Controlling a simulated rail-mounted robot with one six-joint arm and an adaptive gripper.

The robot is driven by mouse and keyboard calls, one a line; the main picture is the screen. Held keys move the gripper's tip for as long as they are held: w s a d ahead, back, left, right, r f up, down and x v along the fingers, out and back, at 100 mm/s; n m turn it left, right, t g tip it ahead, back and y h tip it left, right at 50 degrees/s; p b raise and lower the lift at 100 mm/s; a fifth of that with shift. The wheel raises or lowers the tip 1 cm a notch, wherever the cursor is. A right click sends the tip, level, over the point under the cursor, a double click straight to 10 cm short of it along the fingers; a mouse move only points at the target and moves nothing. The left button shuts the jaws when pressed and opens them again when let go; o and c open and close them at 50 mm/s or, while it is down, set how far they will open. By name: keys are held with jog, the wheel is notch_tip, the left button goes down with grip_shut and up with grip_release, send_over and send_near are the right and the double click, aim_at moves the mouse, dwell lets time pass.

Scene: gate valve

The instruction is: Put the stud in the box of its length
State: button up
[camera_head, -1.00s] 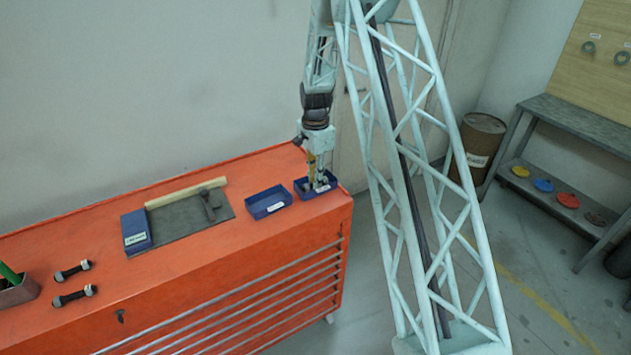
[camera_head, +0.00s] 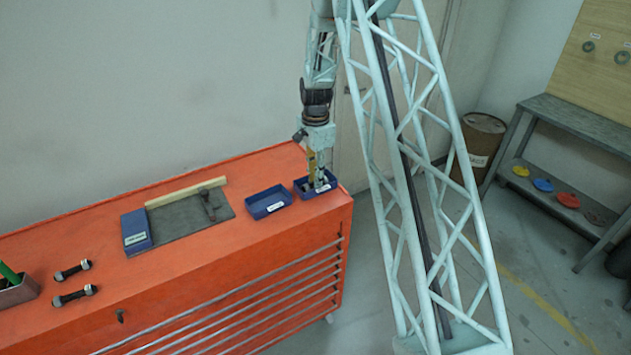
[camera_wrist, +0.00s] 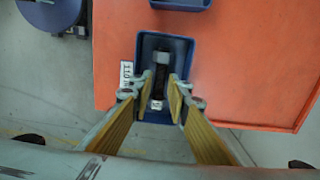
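A stud with a dark shaft and grey nuts (camera_wrist: 161,58) lies in the right blue box (camera_head: 331,191). In the wrist view that box (camera_wrist: 181,45) has a white label on its side that seems to read 110. My gripper (camera_head: 319,187) points down into this box. In the wrist view its yellow-padded fingers (camera_wrist: 161,78) stand on either side of the stud, with gaps visible, so it looks open. A second blue box (camera_head: 270,203) stands just left, labelled but unreadable. Two more studs, an upper one (camera_head: 72,270) and a lower one (camera_head: 75,296), lie on the orange cabinet at the left.
The orange cabinet top (camera_head: 190,258) is clear at the front middle. A grey plate (camera_head: 185,222) carries a dark tool (camera_head: 209,204), a wooden strip (camera_head: 186,191) and a labelled blue block (camera_head: 136,230). A grey container (camera_head: 15,292) with something green stands far left.

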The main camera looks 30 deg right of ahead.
notch_tip(320, 180, up, 11)
jog(key=shift+b, duration=0.4)
dwell(0.9)
jog(key=s+a+r+n, duration=0.1)
jog(key=s+a+r, duration=0.2)
jog(key=r, duration=0.2)
jog(key=s+a+r+n+t, duration=0.1)
jog(key=s+a+r+n, duration=0.15)
jog(key=r, duration=0.25)
jog(key=s+a+r+n, duration=0.1)
jog(key=s+a+r, duration=0.15)
jog(key=r, duration=0.25)
jog(key=s+a+r+n+t, duration=0.1)
jog(key=s+a+r+n, duration=0.3)
jog(key=s, duration=0.5)
jog(key=s+a+r+n, duration=0.1)
jog(key=s+a+r, duration=0.2)
jog(key=s+r, duration=0.5)
jog(key=s+a+r+n+t, duration=0.1)
jog(key=s+a+r+n, duration=0.25)
jog(key=s, duration=0.75)
jog(key=s+a+n, duration=0.4)
jog(key=s, duration=1.3)
notch_tip(320, 180, down, 15)
jog(key=t+b, duration=0.1)
jog(key=b, duration=1.3)
jog(key=shift+w+a+r, duration=0.2)
